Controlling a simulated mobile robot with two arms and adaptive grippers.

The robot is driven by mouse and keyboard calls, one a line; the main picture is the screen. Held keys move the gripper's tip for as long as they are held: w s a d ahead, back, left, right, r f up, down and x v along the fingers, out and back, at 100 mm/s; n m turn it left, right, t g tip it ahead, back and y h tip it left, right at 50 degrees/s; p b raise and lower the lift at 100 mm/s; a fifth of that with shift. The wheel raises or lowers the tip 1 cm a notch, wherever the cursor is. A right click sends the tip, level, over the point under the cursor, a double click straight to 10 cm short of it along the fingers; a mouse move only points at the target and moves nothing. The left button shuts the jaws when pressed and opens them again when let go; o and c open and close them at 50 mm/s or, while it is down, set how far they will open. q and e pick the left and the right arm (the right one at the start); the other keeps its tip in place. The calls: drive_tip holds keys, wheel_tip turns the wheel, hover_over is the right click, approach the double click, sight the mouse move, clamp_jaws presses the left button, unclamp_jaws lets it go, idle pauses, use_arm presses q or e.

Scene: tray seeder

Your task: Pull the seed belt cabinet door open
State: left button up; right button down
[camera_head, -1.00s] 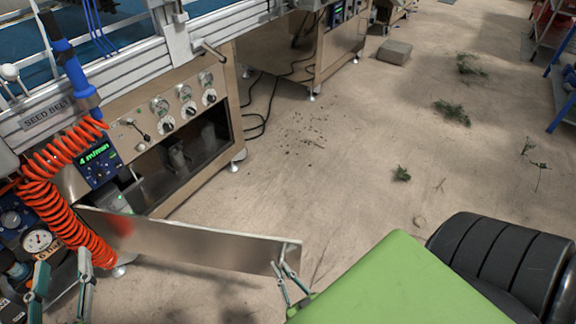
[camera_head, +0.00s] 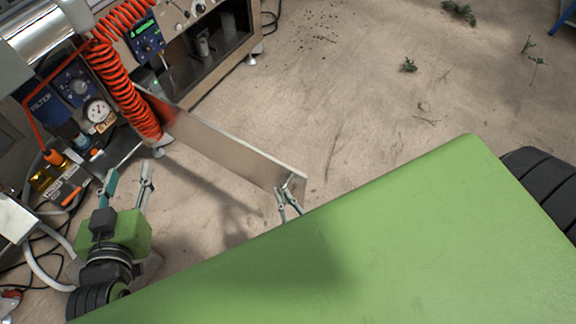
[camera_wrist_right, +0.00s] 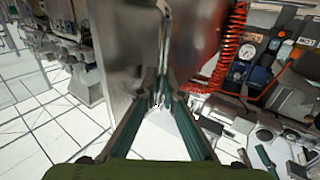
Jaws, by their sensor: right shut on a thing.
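The seed belt cabinet door (camera_head: 225,150) is a flat steel panel standing swung out from the cabinet (camera_head: 229,62), whose dark inside shows. My right gripper (camera_head: 287,191) is shut on the handle at the door's free end. In the right wrist view the fingers of my right gripper (camera_wrist_right: 160,88) close together against the door (camera_wrist_right: 125,45), and the grip itself is partly hidden. My left gripper (camera_head: 130,173) is open and empty, left of the door and apart from it.
An orange coiled hose (camera_head: 122,85) hangs by the door's hinge side. A panel with a gauge (camera_head: 98,110) and hoses stands left of it. The floor (camera_head: 390,120) right of the door is clear apart from small plant scraps.

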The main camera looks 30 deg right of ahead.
drive_tip(key=shift+s, duration=0.1)
drive_tip(key=shift+f, duration=0.1)
drive_tip(key=c, duration=2.5)
unclamp_jaws()
drive_tip(key=shift+r, duration=0.2)
